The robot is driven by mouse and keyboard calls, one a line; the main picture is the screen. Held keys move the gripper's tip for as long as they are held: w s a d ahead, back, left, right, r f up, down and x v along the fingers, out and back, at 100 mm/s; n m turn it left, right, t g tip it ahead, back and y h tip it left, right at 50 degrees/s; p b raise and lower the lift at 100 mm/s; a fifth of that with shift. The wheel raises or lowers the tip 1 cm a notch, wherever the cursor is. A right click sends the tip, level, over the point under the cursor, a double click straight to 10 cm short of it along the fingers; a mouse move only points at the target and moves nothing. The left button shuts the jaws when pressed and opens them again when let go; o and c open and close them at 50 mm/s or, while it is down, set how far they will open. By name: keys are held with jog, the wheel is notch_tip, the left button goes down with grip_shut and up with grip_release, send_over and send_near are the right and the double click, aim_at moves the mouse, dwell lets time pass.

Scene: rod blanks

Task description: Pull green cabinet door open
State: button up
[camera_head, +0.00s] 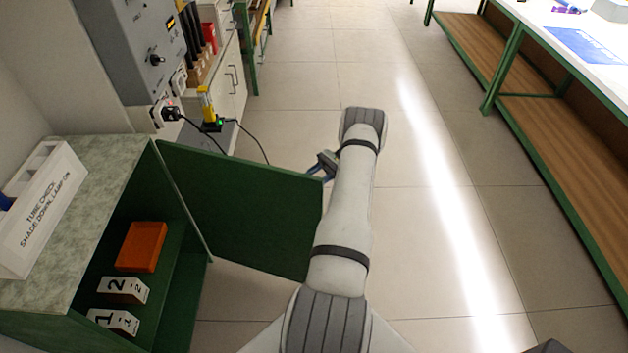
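The green cabinet door (245,205) stands wide open, swung out from the cabinet over the floor. The green cabinet (195,290) is at the left, its inside showing. My gripper (318,168) is at the top outer corner of the door, partly hidden by my own arm. Its bluish fingers are small in view. I cannot tell whether they touch the door or grip its edge.
Inside the cabinet are an orange block (141,246) and white numbered blocks (122,288). A white box with a sign (45,205) sits on top. Beyond the door are a yellow tool (206,105) and black cables. The floor at right is clear up to a green-framed bench (500,70).

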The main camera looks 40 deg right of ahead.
notch_tip(320, 180, up, 3)
jog(key=shift+s+r+p, duration=0.1)
jog(key=shift+r+p, duration=0.05)
jog(key=shift+p, duration=0.75)
jog(key=shift+d, duration=0.1)
jog(key=shift+c, duration=0.3)
